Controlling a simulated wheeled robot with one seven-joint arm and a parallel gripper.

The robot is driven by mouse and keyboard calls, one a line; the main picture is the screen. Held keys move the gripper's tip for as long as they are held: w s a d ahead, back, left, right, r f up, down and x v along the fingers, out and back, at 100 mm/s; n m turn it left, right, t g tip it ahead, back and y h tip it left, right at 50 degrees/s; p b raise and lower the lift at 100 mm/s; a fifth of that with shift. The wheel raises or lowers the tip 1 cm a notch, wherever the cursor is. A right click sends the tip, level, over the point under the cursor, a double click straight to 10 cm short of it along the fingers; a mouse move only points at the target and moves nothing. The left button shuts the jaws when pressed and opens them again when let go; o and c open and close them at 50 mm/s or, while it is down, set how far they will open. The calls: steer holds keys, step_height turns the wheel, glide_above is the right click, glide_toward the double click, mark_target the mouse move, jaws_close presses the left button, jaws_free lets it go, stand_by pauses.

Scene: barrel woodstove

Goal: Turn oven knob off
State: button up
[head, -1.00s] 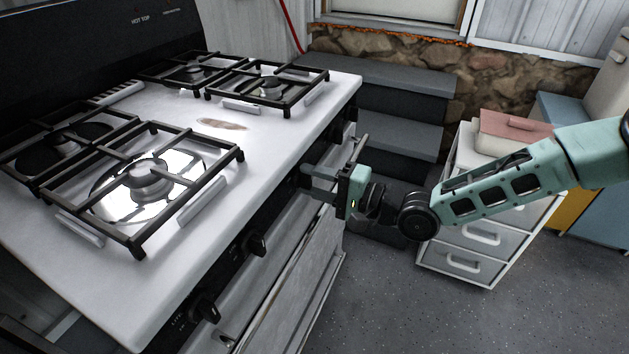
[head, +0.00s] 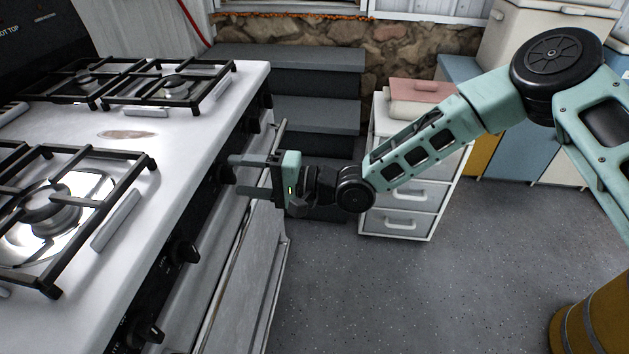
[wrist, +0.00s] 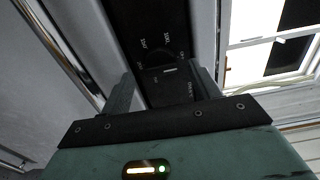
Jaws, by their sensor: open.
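The white stove (head: 200,110) has a black front panel with several black knobs. My gripper (head: 236,175) is open at the panel in the head view, one finger above the other. A dark knob (head: 225,171) sits at its fingertips, partly covered by them. In the wrist view my gripper (wrist: 165,85) shows its two fingers on either side of a black knob (wrist: 165,60) with small white markings around it. The knob is dark against the panel. I cannot tell whether the fingers touch it or which setting it points to.
Nearer knobs (head: 183,251) stick out along the panel. An oven handle bar (head: 236,250) runs below it. Dark steps (head: 315,110) stand behind my gripper, and a white drawer unit (head: 405,200) is to the right. The floor (head: 430,290) is clear in front. A yellow barrel (head: 595,320) stands lower right.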

steer(key=s+d, duration=0.1)
steer(key=d, duration=1.4)
steer(key=shift+s+d, duration=0.15)
steer(key=shift+d, duration=0.15)
steer(key=s+d+r+n+h+p, duration=0.4)
steer(key=s+d+r+h+p, duration=0.1)
steer(key=s+d+r+h, duration=0.2)
steer(key=s+d+r+n+g+h+p, duration=0.1)
steer(key=s+d+r+n+h+p, duration=0.3)
steer(key=s+d+r+h, duration=0.3)
steer(key=s+r+h+p, duration=0.1)
steer(key=s+r+h, duration=0.2)
steer(key=s+r, duration=0.2)
steer(key=shift+s+d+n, duration=0.2)
steer(key=shift+s+n, duration=0.1)
steer(key=shift+s, duration=0.95)
